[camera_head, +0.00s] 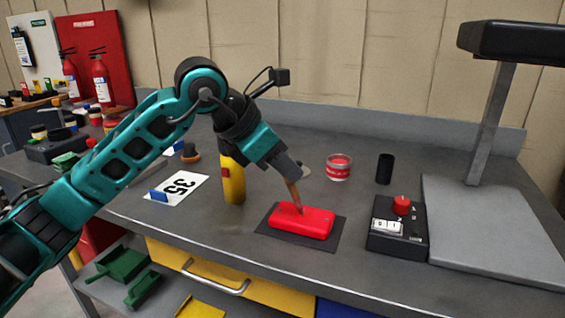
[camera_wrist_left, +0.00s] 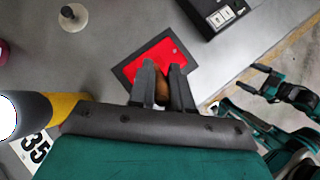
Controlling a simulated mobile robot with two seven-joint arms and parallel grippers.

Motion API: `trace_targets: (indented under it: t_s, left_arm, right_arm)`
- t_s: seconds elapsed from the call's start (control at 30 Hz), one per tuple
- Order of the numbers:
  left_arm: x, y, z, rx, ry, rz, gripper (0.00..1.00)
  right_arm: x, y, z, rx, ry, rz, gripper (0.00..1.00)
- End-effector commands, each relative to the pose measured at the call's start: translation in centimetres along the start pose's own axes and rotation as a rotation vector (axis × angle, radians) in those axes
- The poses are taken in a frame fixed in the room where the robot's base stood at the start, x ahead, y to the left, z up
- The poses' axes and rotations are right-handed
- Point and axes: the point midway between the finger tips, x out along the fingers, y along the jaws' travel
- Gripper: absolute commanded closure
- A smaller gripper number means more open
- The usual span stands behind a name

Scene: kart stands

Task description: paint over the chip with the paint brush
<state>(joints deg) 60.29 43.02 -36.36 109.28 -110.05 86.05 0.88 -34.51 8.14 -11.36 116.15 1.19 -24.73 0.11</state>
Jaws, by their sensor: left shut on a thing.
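My left gripper (camera_head: 288,172) is shut on the paint brush (camera_head: 294,196), a thin brown brush pointing down. In the left wrist view the brush (camera_wrist_left: 162,92) shows between the two fingers. Its tip is at the top of the red part (camera_head: 300,221); whether it touches cannot be told. The red part lies on a dark mat (camera_head: 262,229) and also shows in the left wrist view (camera_wrist_left: 150,62). I cannot make out the chip clearly. My right arm shows at the right of the left wrist view, its gripper (camera_wrist_left: 262,82) beyond the table edge.
An open red paint can (camera_head: 339,168) and a black cylinder (camera_head: 384,169) stand behind the part. A black control box (camera_head: 397,230) with a red knob is to the right, beside a grey stand (camera_head: 490,230). A yellow cylinder (camera_head: 233,182) and a "35" card (camera_head: 180,188) are to the left.

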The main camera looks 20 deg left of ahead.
Motion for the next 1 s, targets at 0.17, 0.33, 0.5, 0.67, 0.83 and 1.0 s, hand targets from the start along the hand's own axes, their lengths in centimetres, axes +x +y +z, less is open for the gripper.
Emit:
trace_targets:
  t_s: [0.17,0.33,0.5,0.67,0.83,1.0]
  left_arm:
    - [0.1,-0.1,0.0,0.0,0.001,-0.002,1.0]
    - [0.3,-0.5,0.4,0.002,0.001,-0.004,1.0]
    - [0.5,-1.0,0.8,0.001,0.001,-0.002,1.0]
    - [0.6,-1.1,0.8,0.0,0.001,-0.001,1.0]
    - [0.6,-1.1,0.8,0.0,0.001,-0.001,1.0]
    - [0.5,-0.8,0.6,-0.001,0.001,0.0,1.0]
  right_arm:
    - [-0.1,0.0,0.2,0.0,-0.005,-0.001,0.05]
    - [-0.2,0.1,0.2,-0.004,-0.006,-0.001,0.05]
    - [-0.2,0.1,0.2,-0.01,-0.007,-0.001,0.05]
    - [-0.2,0.2,0.2,-0.012,-0.007,-0.001,0.05]
    - [-0.2,0.2,0.2,-0.012,-0.007,-0.001,0.05]
    - [-0.1,0.2,0.1,-0.012,-0.004,0.0,0.05]
